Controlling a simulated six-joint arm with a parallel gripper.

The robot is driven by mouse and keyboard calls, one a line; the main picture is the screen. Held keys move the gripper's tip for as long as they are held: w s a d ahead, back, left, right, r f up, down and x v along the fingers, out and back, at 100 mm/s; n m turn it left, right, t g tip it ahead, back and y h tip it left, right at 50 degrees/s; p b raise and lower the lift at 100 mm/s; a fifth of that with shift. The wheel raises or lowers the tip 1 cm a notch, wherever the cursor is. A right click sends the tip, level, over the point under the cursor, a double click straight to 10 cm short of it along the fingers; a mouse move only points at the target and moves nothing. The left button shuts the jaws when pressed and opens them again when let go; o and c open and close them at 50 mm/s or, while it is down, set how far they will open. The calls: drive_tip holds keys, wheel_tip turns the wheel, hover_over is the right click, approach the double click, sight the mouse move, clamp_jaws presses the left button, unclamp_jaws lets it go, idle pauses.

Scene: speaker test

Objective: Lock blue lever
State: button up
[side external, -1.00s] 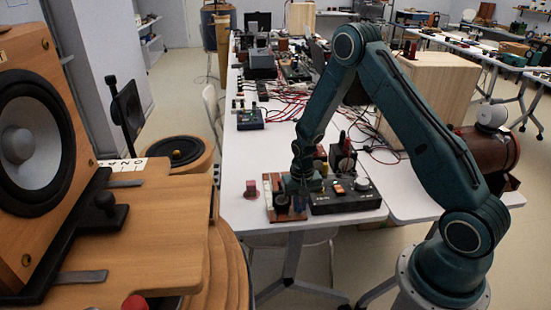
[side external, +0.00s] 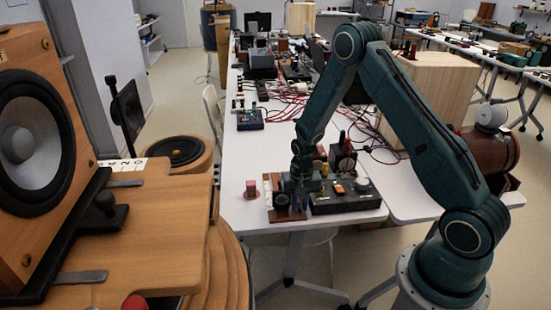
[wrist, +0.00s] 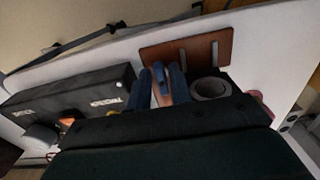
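The blue lever (wrist: 158,73) shows in the wrist view as a narrow upright blue piece at the edge of a reddish-brown board (wrist: 158,51). My gripper (wrist: 162,86) has one dark blue finger on each side of it. A strip of brown shows between the lever and the left finger; the lever looks close to the right finger, and contact cannot be told. In the side view my gripper (side external: 291,208) is low over the brown board (side external: 268,187) at the table's front edge, hiding much of the lever. The lever's exact angle is unclear.
A black control box (side external: 330,205) with knobs and an orange switch stands just right of the board. A pink-red knob piece (side external: 251,189) stands to the left. Red cables (side external: 290,108) and electronics fill the table's rear. A wooden speaker stand is at the left.

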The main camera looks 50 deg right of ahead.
wheel_tip(320, 180, up, 14)
drive_tip(key=shift+f, duration=0.2)
idle(0.5)
drive_tip(key=shift+r, duration=0.1)
wheel_tip(320, 180, up, 15)
drive_tip(key=n+t, duration=0.3)
drive_tip(key=n, duration=0.1)
hover_over(300, 206)
drive_tip(key=s+a, duration=0.7)
drive_tip(key=s, duration=0.1)
drive_tip(key=s+a+r+n+t, duration=0.1)
drive_tip(key=s+a+r+n, duration=0.1)
drive_tip(key=s, duration=0.5)
drive_tip(key=s+a+r+n+t, duration=0.1)
drive_tip(key=s+a+r+n, duration=0.2)
drive_tip(key=s, duration=0.4)
drive_tip(key=shift+s+r+t, duration=0.3)
drive_tip(key=shift+s+r, duration=0.1)
drive_tip(key=shift+r, duration=0.2)
